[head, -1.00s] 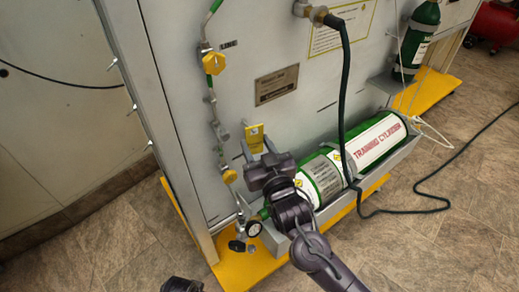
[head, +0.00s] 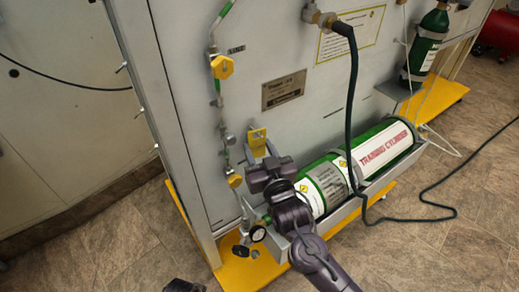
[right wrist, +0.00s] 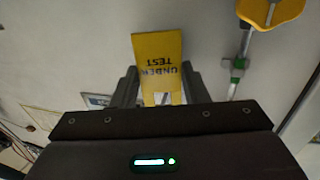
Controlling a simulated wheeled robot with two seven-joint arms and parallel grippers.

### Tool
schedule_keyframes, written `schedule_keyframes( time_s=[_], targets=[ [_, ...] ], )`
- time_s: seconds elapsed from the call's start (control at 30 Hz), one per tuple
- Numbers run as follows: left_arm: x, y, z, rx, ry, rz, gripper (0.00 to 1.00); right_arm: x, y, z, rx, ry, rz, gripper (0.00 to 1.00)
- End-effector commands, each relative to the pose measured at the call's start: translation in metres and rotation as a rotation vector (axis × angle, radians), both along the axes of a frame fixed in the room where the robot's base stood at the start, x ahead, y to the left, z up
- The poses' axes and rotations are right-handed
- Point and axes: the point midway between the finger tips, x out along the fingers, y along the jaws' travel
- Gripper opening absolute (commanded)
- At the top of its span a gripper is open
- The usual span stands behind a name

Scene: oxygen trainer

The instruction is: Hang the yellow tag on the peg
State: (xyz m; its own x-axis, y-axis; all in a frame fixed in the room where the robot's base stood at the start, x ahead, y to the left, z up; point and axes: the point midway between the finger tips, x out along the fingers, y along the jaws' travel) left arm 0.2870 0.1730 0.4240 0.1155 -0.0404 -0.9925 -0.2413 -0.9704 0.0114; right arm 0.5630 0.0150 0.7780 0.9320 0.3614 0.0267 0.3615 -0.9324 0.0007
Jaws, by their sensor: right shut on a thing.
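The yellow tag (head: 257,138) is held up in front of the grey panel (head: 300,125), between the fingers of my right gripper (head: 257,158). In the right wrist view the tag (right wrist: 158,55) stands out beyond the fingertips, its "UNDER TEST" print upside down. My right gripper (right wrist: 158,95) is shut on its narrower end. I cannot make out the peg in either view; whether the tag touches the panel is unclear. My left gripper is not recognisable; only a small dark part of my own body shows at the bottom edge of the head view.
A pipe with yellow valve knobs (head: 222,67) runs down the panel left of the tag. A green and white training cylinder (head: 380,150) lies in a tray at right. A dark hose (head: 351,100) hangs at right.

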Motion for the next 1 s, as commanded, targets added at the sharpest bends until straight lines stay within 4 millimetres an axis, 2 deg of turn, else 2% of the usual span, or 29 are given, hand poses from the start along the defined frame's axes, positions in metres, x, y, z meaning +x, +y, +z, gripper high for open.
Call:
schedule_keyframes(
  time_s=[0.17, 0.2, 0.37, 0.7, 1.0],
  targets=[
    [0.002, 0.0, 0.002, 0.0, -0.006, 0.0, 0.67, 0.0, 0.0, 0.0, 0.0, 0.0, 0.0, 0.16],
    [0.002, 0.0, 0.002, 0.0, -0.006, 0.0, 0.67, 0.0, 0.0, 0.0, 0.0, 0.0, 0.0, 0.44],
    [0.002, 0.0, 0.002, 0.0, -0.006, 0.0, 0.67, 0.0, 0.0, 0.0, 0.0, 0.0, 0.0, 0.65],
    [0.002, 0.0, 0.002, 0.0, -0.006, 0.0, 0.67, -0.004, -0.002, -0.001, -0.001, 0.002, 0.0, 0.66],
    [-0.002, 0.002, -0.008, 0.001, -0.003, 0.003, 0.67, -0.049, -0.019, -0.002, 0.0, 0.003, 0.001, 0.66]
  ],
)
